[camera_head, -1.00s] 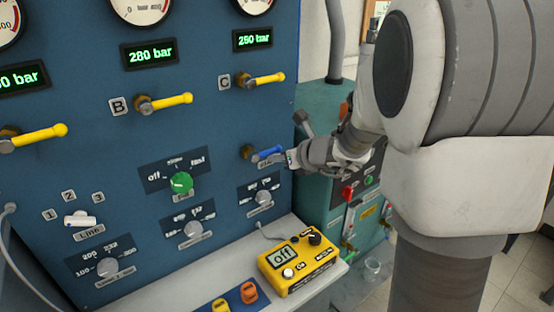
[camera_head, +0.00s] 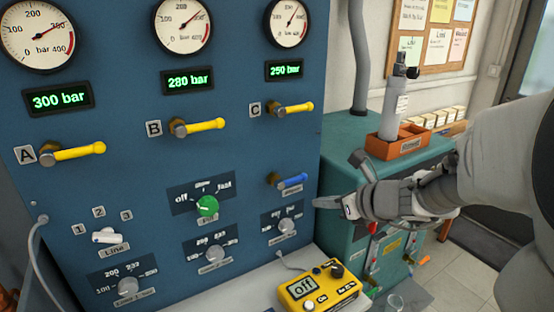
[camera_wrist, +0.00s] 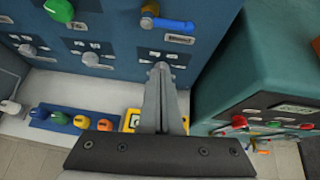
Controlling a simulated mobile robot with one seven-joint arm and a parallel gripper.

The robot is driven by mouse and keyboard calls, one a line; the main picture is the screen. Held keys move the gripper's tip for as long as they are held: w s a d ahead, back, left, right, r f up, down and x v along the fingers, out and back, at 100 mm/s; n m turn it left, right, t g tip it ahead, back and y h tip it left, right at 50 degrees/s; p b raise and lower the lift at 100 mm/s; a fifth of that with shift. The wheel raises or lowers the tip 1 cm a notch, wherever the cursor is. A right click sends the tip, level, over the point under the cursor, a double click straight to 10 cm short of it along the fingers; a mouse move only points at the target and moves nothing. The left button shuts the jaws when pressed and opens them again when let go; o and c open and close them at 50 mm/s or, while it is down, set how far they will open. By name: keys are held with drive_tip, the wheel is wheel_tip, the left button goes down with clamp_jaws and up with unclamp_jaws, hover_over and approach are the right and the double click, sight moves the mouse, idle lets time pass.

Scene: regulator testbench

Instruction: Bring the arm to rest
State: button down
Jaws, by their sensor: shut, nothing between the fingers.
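My gripper (camera_head: 330,203) is in front of the right edge of the blue panel (camera_head: 140,165), pointing left. Its fingers are together and hold nothing. In the wrist view the shut fingers (camera_wrist: 160,95) point at the panel's lower right part. The blue handle (camera_head: 292,181) sits a little up and left of the fingertips, apart from them. It also shows in the wrist view (camera_wrist: 174,25). My forearm reaches in from the right.
Yellow handles A (camera_head: 78,152), B (camera_head: 202,125) and C (camera_head: 294,108) stick out from the panel. A yellow meter reading "off" (camera_head: 318,289) lies on the ledge below. A teal cabinet (camera_head: 350,150) stands right of the panel, with an orange tray (camera_head: 400,141) and grey cylinder (camera_head: 394,105) on top.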

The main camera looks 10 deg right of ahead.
drive_tip(key=s+a+r+n+g+p, duration=0.1)
drive_tip(key=s+a+r+n+g, duration=0.25)
drive_tip(key=s+a+n, duration=0.7)
drive_tip(key=s+d+n+h, duration=0.2)
drive_tip(key=s+n, duration=0.3)
drive_tip(key=n, duration=0.5)
drive_tip(key=s+d+r+n+g+h+p, duration=0.1)
drive_tip(key=s+d+n+h, duration=0.2)
drive_tip(key=s+n, duration=0.3)
drive_tip(key=d+n, duration=0.1)
drive_tip(key=n, duration=0.3)
drive_tip(key=shift+d+h+p, duration=0.3)
drive_tip(key=shift+d, duration=0.05)
drive_tip(key=shift+s+a, duration=0.1)
drive_tip(key=shift+a, duration=0.05)
